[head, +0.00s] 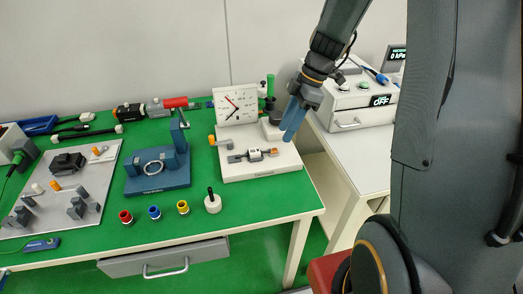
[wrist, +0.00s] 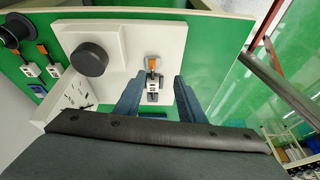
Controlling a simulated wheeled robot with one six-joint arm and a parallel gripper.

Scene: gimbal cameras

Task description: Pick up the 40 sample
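A small sample with a white label and an orange end (head: 255,154) lies on the white tester base (head: 262,172). Its label is too small to read surely as 40. In the wrist view the sample (wrist: 152,76) appears between and just beyond my fingertips, apart from them. My gripper (head: 292,120) is above the right part of the tester; in the wrist view my gripper (wrist: 156,90) has its two blue fingers spread with nothing between them. Two similar orange-ended pieces (wrist: 38,66) lie at the left of the wrist view, labels also unreadable.
A white dial gauge (head: 235,105) stands at the tester's back. A dark round knob (wrist: 89,59) rises beside the sample. A blue fixture (head: 157,172) and red, blue and yellow rings (head: 154,212) are left. A control box (head: 360,105) stands on the right bench.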

